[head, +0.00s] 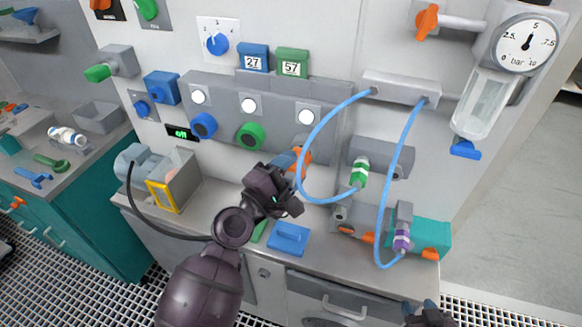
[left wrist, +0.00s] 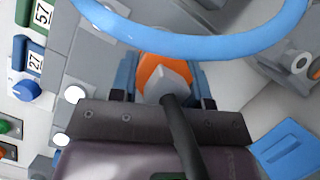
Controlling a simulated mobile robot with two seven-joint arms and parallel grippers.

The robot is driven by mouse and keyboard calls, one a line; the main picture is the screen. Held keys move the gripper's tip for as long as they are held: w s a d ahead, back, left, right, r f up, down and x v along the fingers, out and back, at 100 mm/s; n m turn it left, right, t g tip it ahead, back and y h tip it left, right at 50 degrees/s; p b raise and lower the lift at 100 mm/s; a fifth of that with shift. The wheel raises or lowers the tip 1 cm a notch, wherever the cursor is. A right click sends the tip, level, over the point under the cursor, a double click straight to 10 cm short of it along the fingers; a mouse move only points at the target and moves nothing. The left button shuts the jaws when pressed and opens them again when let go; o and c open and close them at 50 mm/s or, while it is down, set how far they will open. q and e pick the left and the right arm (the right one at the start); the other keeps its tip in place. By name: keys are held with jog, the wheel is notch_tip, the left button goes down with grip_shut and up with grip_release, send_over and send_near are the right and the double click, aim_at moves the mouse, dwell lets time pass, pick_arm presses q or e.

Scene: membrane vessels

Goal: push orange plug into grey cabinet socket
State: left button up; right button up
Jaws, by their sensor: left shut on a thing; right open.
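My left gripper (head: 291,165) is shut on the orange plug (left wrist: 163,74). In the left wrist view the plug sits between the blue fingers, with its grey back end and black cable (left wrist: 180,125) towards the camera. In the head view, orange shows at the fingertips, close against the grey cabinet panel (head: 225,112) below its right white light. The grey cabinet socket is not clearly visible; the gripper and plug cover that spot, and I cannot tell whether the plug is in it. My right gripper (head: 428,316) is open and partly in view at the bottom edge.
A blue hose (head: 318,130) loops just right of my left gripper and crosses the left wrist view. The black cable runs to a blue-grey motor (head: 132,162). A blue block (head: 288,238) lies on the ledge. Green (head: 360,172) and purple (head: 401,238) hose connectors stand right.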

jog(key=shift+s+f, duration=0.2)
jog(key=shift+s, duration=0.1)
jog(key=shift+w+r, duration=0.4)
dwell(0.6)
jog(key=shift+s, duration=0.1)
jog(key=shift+s+f, duration=0.2)
jog(key=shift+s, duration=0.15)
pick_arm(q)
jog(key=shift+w+d, duration=0.2)
jog(key=shift+w, duration=0.3)
pick_arm(e)
jog(key=shift+w+r, duration=0.15)
jog(key=shift+w, duration=0.35)
